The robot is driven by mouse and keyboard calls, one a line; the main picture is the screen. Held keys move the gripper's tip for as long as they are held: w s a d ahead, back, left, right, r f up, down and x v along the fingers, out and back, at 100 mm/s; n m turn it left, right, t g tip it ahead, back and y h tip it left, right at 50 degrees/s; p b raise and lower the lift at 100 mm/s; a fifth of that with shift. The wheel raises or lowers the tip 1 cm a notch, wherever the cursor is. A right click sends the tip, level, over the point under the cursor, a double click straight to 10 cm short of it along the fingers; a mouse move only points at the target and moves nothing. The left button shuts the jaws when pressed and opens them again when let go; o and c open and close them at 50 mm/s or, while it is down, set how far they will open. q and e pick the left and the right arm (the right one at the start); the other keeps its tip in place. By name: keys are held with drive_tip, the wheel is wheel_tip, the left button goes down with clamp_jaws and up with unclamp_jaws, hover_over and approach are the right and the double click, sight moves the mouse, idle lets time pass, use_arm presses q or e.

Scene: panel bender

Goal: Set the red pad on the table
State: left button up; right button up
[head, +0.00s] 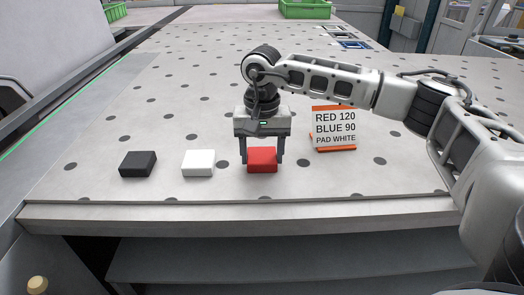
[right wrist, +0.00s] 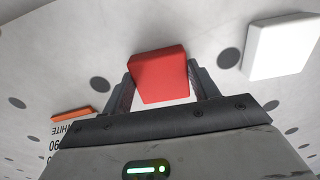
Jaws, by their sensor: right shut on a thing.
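The red pad (head: 262,160) is a small red block near the front of the grey table (head: 330,190). My right gripper (head: 263,163) points down over it and is shut on it, one finger at each side. In the right wrist view the red pad (right wrist: 159,76) sits between the two fingers (right wrist: 160,95). The pad is at or very close to the table top; I cannot tell whether it touches. My left gripper is not in view.
A white pad (head: 198,163) and a black pad (head: 138,164) lie to the left. A sign (head: 334,127) reading "RED 120 BLUE 90 PAD WHITE" stands to the right. Green crates (head: 305,9) are at the back. The table's front edge (head: 240,215) is close.

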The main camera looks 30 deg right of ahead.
sight(262, 157)
drive_tip(key=o, duration=1)
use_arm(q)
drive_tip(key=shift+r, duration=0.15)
use_arm(e)
drive_tip(key=shift+o, duration=0.2)
drive_tip(key=shift+r, duration=0.4)
use_arm(q)
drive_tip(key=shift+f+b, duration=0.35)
drive_tip(key=shift+b, duration=0.15)
use_arm(e)
wheel_tip(262, 157, up, 12)
drive_tip(key=shift+f, duration=0.25)
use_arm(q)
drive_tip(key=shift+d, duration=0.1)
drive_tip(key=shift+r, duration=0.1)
